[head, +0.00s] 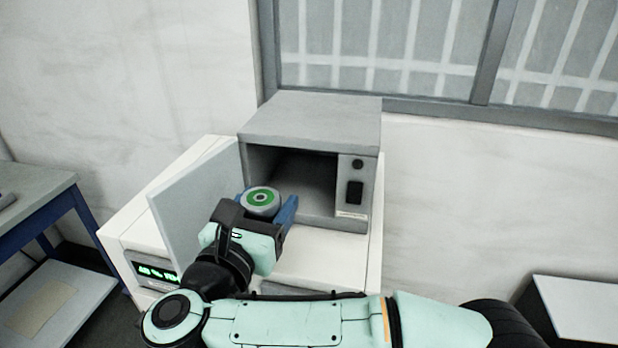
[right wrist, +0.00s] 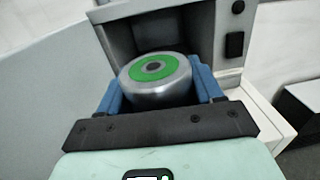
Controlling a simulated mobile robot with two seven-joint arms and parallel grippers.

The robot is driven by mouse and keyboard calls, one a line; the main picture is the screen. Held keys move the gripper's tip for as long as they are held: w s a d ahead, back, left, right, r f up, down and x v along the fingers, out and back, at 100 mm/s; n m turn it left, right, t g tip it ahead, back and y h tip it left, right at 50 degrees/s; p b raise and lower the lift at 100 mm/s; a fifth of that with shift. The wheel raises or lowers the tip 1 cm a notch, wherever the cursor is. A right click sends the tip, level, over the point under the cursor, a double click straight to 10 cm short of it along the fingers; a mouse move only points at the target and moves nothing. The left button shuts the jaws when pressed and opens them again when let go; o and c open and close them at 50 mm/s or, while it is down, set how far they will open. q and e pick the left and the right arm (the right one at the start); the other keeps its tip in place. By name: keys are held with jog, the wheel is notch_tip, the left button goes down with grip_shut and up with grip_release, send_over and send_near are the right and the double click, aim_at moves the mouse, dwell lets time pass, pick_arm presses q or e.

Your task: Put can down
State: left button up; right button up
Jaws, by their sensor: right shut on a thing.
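A silver can with a green ring on its top (head: 261,200) is between the blue fingers of my right gripper (head: 268,208). The gripper is shut on it, in front of the open grey microwave-like box (head: 310,122). In the right wrist view the can (right wrist: 155,80) sits upright between both fingers of the right gripper (right wrist: 160,95), with the box's dark opening behind it. The can's lower part is hidden by the gripper. My left gripper is not in view.
The box's door (head: 195,200) stands open to the left of the gripper. The box rests on a white cabinet (head: 335,262) with bare top in front. A blue-framed table (head: 35,195) is at left, and a white surface (head: 585,308) at lower right.

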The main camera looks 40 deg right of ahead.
jog(key=shift+w+d, duration=0.3)
jog(key=shift+d, duration=0.15)
jog(key=p, duration=0.4)
send_over(304, 185)
jog(key=shift+f, duration=1.7)
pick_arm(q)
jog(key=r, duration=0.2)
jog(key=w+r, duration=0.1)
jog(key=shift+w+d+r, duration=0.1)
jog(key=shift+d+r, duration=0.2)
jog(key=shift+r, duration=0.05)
pick_arm(e)
jog(key=shift+f+b, duration=0.1)
jog(key=shift+b, duration=0.2)
jog(key=o, duration=0.9)
jog(key=shift+f, duration=0.1)
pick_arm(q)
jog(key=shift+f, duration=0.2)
pick_arm(e)
jog(key=o, duration=0.4)
jog(key=shift+s, duration=0.1)
